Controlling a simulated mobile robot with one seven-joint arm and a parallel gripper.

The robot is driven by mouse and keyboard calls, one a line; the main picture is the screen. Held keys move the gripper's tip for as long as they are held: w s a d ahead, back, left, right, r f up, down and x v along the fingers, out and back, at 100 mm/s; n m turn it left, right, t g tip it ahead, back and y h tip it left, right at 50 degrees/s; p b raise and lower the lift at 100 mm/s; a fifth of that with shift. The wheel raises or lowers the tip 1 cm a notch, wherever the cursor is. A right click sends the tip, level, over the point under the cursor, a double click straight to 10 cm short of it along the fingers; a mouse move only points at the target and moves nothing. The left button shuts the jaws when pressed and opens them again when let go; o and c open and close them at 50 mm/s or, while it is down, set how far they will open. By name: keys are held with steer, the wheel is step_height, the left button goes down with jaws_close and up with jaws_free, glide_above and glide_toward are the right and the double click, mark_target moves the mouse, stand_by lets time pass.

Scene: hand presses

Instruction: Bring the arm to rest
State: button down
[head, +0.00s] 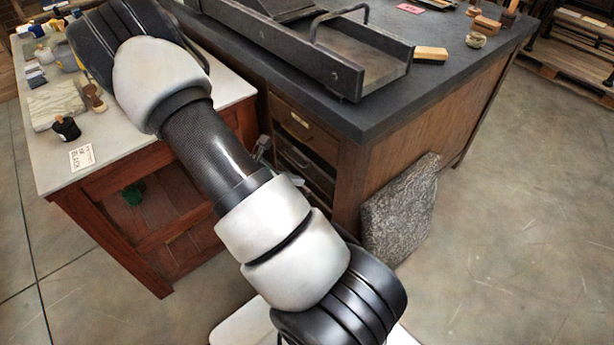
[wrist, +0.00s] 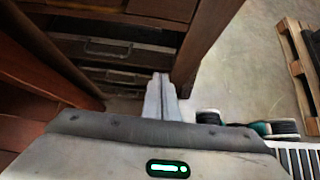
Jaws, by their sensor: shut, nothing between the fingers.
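My arm reaches across the head view from the lower middle to the upper left, bent in front of the two work benches. My gripper shows in the wrist view (wrist: 160,84) with its fingers together and nothing between them. In the head view my gripper (head: 263,146) is mostly hidden behind my arm, with only a small part showing by the drawers. The fingers point toward the drawer fronts of the dark-topped bench (head: 440,85). I cannot tell exactly how far they are from them.
A pale-topped red-brown bench (head: 115,150) stands at left, bearing a black-knobbed tool (head: 66,128), a lettered card (head: 81,157) and several small items. A metal press bed (head: 350,50) lies on the dark bench. A rough stone slab (head: 400,210) leans against it. Floor at right is clear.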

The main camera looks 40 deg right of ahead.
steer(key=s+a+r+m+y, duration=0.1)
steer(key=a+r+m, duration=0.25)
steer(key=r, duration=0.35)
steer(key=s+a+r+m+t+y, duration=0.1)
steer(key=a+r+m, duration=0.25)
steer(key=r, duration=0.35)
steer(key=s+a+r+m+y, duration=0.1)
steer(key=a+r+m+y, duration=0.2)
steer(key=r, duration=0.4)
steer(key=s+a+r+m+t+y, duration=0.45)
steer(key=s+a+r+m, duration=0.45)
steer(key=a+r, duration=0.55)
step_height(320, 180, up, 21)
steer(key=d+n+p, duration=0.1)
steer(key=p, duration=2)
steer(key=shift+s+p, duration=0.3)
steer(key=shift+s, duration=0.05)
